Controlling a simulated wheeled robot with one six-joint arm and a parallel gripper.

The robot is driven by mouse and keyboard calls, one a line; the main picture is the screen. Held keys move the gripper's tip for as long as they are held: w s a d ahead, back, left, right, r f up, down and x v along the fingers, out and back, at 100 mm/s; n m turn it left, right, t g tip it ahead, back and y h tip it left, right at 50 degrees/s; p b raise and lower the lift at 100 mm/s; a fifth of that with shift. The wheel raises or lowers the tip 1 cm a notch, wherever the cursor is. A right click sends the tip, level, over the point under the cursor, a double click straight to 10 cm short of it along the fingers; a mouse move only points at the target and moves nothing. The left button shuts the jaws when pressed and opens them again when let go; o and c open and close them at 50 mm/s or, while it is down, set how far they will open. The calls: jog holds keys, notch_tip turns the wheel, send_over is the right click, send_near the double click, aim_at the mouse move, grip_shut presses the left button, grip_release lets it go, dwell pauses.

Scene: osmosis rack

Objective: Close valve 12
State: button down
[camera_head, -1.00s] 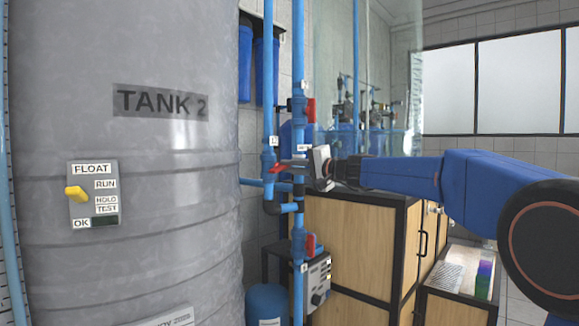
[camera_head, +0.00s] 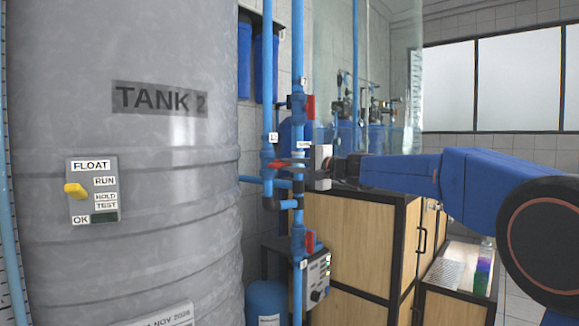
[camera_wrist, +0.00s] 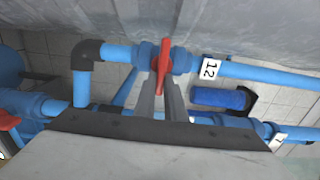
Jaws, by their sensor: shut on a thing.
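Valve 12 shows in the wrist view as a red lever handle (camera_wrist: 163,66) on a blue pipe, beside a white "12" label (camera_wrist: 210,68). The handle appears to lie across the pipe. My gripper (camera_wrist: 161,92) has one finger on each side of the handle and is shut on it. In the head view, my gripper (camera_head: 299,163) reaches in from the right to the red handle (camera_head: 281,164) on the left vertical pipe. The fingers partly hide the handle's end.
A second vertical pipe stands close by, with a red upper handle (camera_head: 310,107) and a red lower handle (camera_head: 310,242). The grey Tank 2 (camera_head: 130,180) fills the left. A wooden cabinet (camera_head: 350,250) stands below my arm. A control box (camera_head: 318,278) sits low behind the pipes.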

jog(key=c, duration=1.8)
grip_release()
jog(key=v, duration=1.7)
jog(key=shift+s+d+f, duration=0.1)
jog(key=shift+s+d, duration=0.05)
jog(key=shift+d, duration=0.05)
